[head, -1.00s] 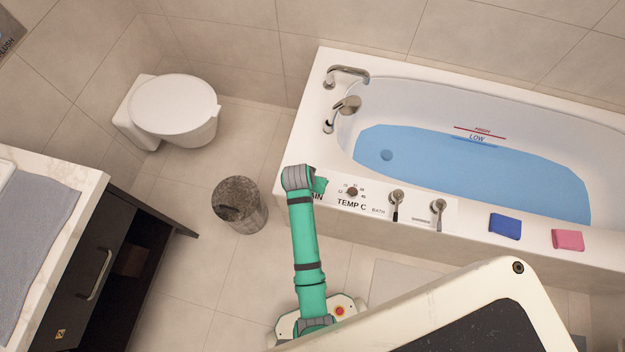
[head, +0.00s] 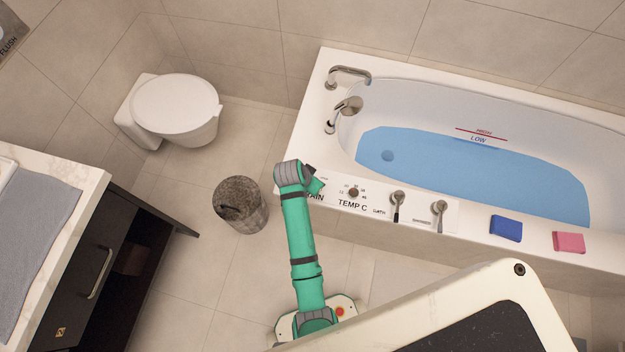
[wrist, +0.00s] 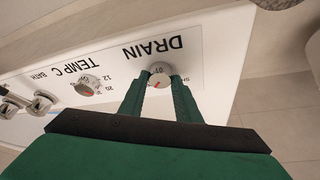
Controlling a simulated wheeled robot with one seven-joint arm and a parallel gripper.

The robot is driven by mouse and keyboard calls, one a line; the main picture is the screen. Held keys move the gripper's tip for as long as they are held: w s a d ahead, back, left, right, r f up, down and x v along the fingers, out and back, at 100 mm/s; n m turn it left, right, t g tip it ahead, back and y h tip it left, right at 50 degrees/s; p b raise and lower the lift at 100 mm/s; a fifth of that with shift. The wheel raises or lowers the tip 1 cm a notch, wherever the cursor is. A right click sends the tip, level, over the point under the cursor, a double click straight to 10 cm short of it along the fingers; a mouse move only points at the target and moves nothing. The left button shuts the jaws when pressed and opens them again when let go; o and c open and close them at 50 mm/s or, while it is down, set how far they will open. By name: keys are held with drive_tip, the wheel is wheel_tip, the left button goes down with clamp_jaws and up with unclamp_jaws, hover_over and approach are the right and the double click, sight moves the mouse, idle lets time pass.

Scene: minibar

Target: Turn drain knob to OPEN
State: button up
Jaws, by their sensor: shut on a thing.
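The drain knob (wrist: 159,80) is a small round grey knob with a red mark, on the white panel under the upside-down word DRAIN in the wrist view. My gripper (wrist: 160,90) is shut on the knob, one green finger on each side. The red mark points to the lower left in that view. Only part of the lettering beside the knob shows, so I cannot read its setting. In the head view my gripper (head: 316,186) is at the left end of the tub's panel, and the arm hides the knob.
The temperature knob (head: 353,192) and two levers (head: 397,202) (head: 438,210) stand right of the drain label. The tub (head: 470,90) holds blue water around the LOW line. Blue (head: 506,228) and pink (head: 569,242) blocks lie on its rim. A bin (head: 241,205) stands left of my arm.

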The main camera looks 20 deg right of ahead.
drive_tip(key=o, duration=1)
drive_tip(key=v, duration=1)
drive_tip(key=shift+s+a+r, duration=0.1)
drive_tip(key=shift+s+r, duration=0.05)
drive_tip(key=shift+r, duration=0.2)
